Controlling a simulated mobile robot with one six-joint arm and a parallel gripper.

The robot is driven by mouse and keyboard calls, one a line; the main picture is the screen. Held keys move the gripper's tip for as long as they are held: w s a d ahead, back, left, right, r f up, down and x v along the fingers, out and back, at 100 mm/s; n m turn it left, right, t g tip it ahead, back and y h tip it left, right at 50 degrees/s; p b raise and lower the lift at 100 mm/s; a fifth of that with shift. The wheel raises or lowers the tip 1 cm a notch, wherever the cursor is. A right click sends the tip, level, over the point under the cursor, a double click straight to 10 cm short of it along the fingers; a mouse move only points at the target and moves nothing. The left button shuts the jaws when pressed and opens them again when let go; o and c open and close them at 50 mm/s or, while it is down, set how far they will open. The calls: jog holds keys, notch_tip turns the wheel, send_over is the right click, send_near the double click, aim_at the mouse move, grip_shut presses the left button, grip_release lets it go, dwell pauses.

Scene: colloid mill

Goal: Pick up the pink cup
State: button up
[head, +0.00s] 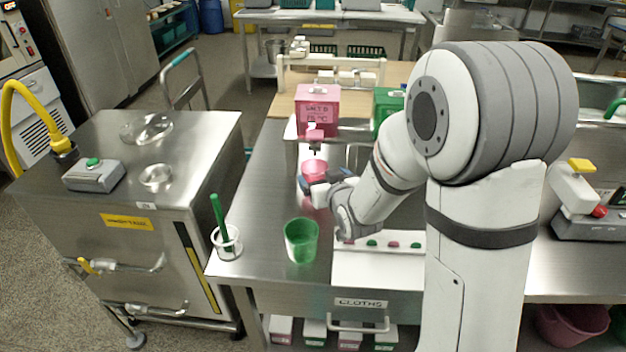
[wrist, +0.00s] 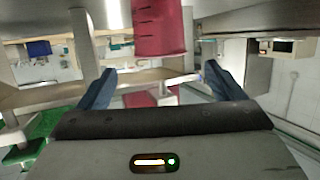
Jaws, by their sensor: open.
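The pink cup (head: 314,170) stands on the steel table below the nozzle of a pink dispenser (head: 318,108). My gripper (head: 318,181) is at the cup, with its dark blue fingers low near the cup's near side; the cup is partly hidden by them. In the wrist view the pink cup (wrist: 160,30) appears at the top, upside down with dark marks, lined up between my two spread fingers (wrist: 158,70). The gripper is open. I cannot tell whether either finger touches the cup.
A green cup (head: 301,241) stands nearer on the table, beside a white holder (head: 227,243) with a green stick. A green dispenser (head: 388,108) is right of the pink one. A panel with coloured buttons (head: 385,258) lies under my arm. Bare steel lies left of the cup.

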aim_at(311, 160)
jog(key=x, duration=0.8)
jog(key=shift+p, duration=0.4)
jog(key=shift+c, duration=0.4)
jog(key=c, duration=1.1)
jog(key=shift+r, duration=0.15)
jog(key=shift+c, duration=0.2)
jog(key=shift+r, duration=0.4)
jog(key=s+b, duration=0.1)
jog(key=s, duration=0.7)
jog(key=shift+a, duration=0.2)
notch_tip(311, 160, up, 14)
jog(key=p, duration=0.1)
dwell(1.2)
